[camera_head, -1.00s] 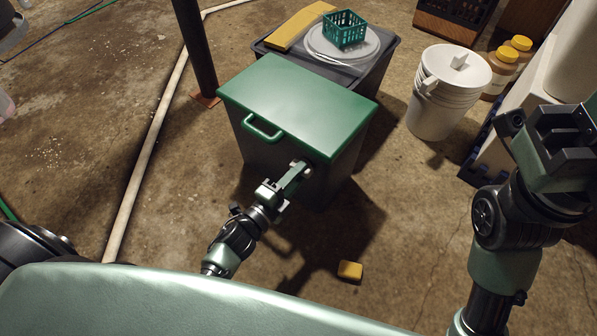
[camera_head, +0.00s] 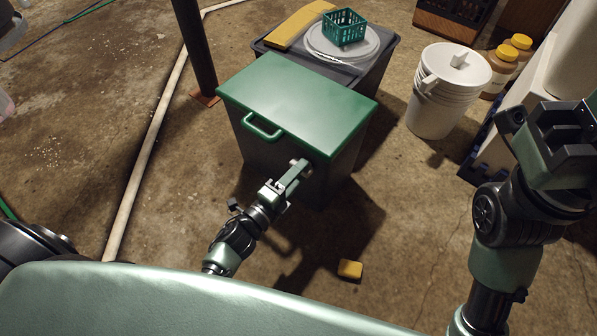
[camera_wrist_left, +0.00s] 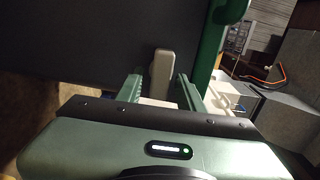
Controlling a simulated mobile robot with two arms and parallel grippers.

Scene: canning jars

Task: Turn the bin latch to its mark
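The dark bin (camera_head: 270,150) with a green lid (camera_head: 295,95) and green handle (camera_head: 262,128) stands ahead. Its latch, a pale upright lever (camera_wrist_left: 162,70), is on the dark front wall in the left wrist view. My left gripper (camera_head: 298,170) is at the right part of that wall. In the left wrist view its two green fingers (camera_wrist_left: 160,86) stand apart on either side of the latch, with a gap showing on the left. I cannot make out the mark. My right gripper (camera_head: 565,125) is raised at the right, away from the bin; its fingers are unclear.
A grey tub (camera_head: 385,62) behind the bin carries a green basket (camera_head: 344,28) and a yellow board (camera_head: 298,26). A white bucket (camera_head: 436,110) stands to the right. A yellow block (camera_head: 350,269) lies on the floor. A dark post (camera_head: 195,50) stands at the left.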

